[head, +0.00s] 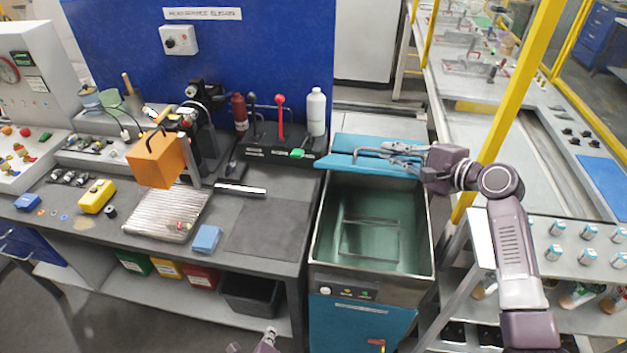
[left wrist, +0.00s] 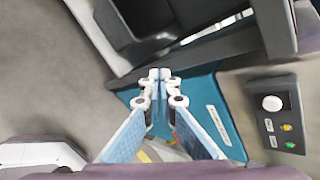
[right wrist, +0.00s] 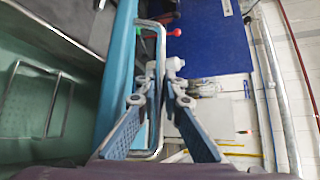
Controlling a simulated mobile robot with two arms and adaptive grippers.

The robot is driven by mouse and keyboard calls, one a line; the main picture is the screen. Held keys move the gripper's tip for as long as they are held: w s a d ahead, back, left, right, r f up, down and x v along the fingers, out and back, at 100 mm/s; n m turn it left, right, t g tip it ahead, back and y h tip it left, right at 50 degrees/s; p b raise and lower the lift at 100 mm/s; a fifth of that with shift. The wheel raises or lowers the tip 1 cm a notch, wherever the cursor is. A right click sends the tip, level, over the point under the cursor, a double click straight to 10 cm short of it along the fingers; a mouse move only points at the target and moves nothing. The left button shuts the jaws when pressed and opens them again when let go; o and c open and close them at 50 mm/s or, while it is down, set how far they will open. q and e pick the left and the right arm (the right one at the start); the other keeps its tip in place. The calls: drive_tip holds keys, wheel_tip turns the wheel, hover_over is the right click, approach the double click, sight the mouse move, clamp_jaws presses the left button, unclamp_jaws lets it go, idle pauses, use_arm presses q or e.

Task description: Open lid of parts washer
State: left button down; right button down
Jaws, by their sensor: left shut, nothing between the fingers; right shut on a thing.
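The parts washer (head: 370,320) is a blue cabinet with a steel tub whose green inside (head: 385,245) and wire rack (head: 370,238) are in open view. Its blue lid (head: 345,143) is raised at the back of the tub. A metal bar handle (head: 357,157) is on the lid; it also shows in the right wrist view (right wrist: 160,45). My right gripper (head: 392,152) is shut on this handle. My left gripper (head: 268,338) is low in front of the bench and washer, shut and empty; its closed fingertips show in the left wrist view (left wrist: 160,76).
A dark workbench (head: 265,225) with an orange block (head: 155,160), a ribbed metal plate (head: 165,213) and bottles (head: 316,110) stands left of the washer. A yellow post (head: 515,85) and a rack of small parts (head: 575,245) stand to the right.

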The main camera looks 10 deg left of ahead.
drive_tip(key=shift+r, duration=0.15)
use_arm(q)
drive_tip(key=w+d+r+m+t, duration=0.3)
drive_tip(key=r+m, duration=0.1)
drive_tip(key=r, duration=0.8)
drive_tip(key=w+d+r+m+t+h, duration=0.1)
drive_tip(key=w+d+r+m+t, duration=0.3)
drive_tip(key=r, duration=0.8)
drive_tip(key=w+d+r+m+t, duration=0.1)
drive_tip(key=w+r+m+t, duration=0.3)
drive_tip(key=r, duration=0.8)
drive_tip(key=w+r+m+g, duration=0.1)
drive_tip(key=w+r, duration=0.3)
drive_tip(key=w, duration=0.6)
drive_tip(key=shift+w+d+r, duration=0.2)
drive_tip(key=shift+w+r, duration=0.05)
drive_tip(key=shift+r, duration=0.1)
